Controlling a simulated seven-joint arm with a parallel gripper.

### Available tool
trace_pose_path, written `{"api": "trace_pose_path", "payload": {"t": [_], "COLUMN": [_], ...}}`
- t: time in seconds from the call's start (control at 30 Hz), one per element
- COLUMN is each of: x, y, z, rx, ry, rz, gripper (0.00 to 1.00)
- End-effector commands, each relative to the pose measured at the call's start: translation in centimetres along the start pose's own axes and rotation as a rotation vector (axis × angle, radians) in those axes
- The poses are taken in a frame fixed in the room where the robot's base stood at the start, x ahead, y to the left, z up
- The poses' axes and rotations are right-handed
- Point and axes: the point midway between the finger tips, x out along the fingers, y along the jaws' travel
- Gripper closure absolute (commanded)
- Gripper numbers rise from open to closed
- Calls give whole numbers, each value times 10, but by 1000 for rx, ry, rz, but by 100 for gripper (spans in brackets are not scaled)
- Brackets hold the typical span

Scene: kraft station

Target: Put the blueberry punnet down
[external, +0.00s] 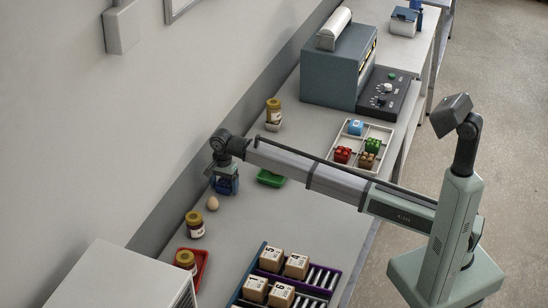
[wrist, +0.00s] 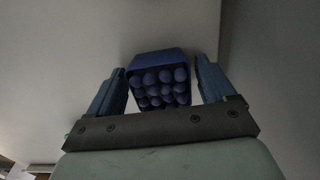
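The blueberry punnet (external: 229,187) is a small blue open box beneath my gripper (external: 224,174) in the external view, above or on the bench at the wall side. In the wrist view the punnet (wrist: 158,62) shows rows of dark blue berries between the two blue fingers of my gripper (wrist: 161,72). The fingers flank it closely, the left fingertip almost at its rim and a thin gap showing at the right. I cannot tell whether they press on it. Its underside is hidden, so contact with the bench is unclear.
A brown egg (external: 212,203) sits just in front of the punnet. A green tray (external: 271,178) lies to its right. A crate of boxes (external: 247,279) is nearer; a divided tray (external: 347,127) is beyond my arm.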

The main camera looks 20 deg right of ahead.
Motion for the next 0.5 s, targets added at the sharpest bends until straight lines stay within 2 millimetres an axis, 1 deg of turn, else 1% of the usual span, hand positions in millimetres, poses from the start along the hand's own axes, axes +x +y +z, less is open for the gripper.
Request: {"api": "trace_pose_path", "payload": {"t": [0.03,0.07,0.33,0.43,0.5], "x": [0,0,-1,-7,-15], "y": [0,0,0,0,-1], "z": [0,0,0,0,0], "rx": [0,0,0,0,0], "ry": [0,0,0,0,0], "rz": [0,0,0,-1,-2], "gripper": [11,9,9,9,9]}}
